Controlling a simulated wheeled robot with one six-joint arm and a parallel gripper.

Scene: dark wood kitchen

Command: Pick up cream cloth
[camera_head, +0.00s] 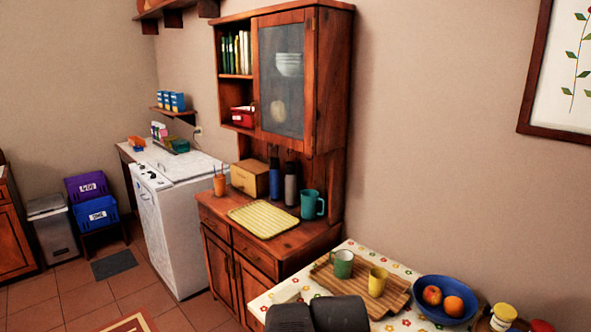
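A small pale cream piece (287,295), which looks like the cream cloth, lies near the left corner of the flower-patterned table (402,322). It is small in the picture and close above my dark arm parts at the bottom edge, so its full shape is hard to tell. My gripper's fingers do not show. Only dark rounded parts of my arm stand in front of the table, and they hide some of its top.
On the table are a wooden slatted board (395,298) with a green mug (343,263) and a yellow cup (377,282), and a blue bowl (425,289) of fruit. A yellow striped mat (263,218) lies on the cabinet (300,238) behind. Jars (503,316) stand at right.

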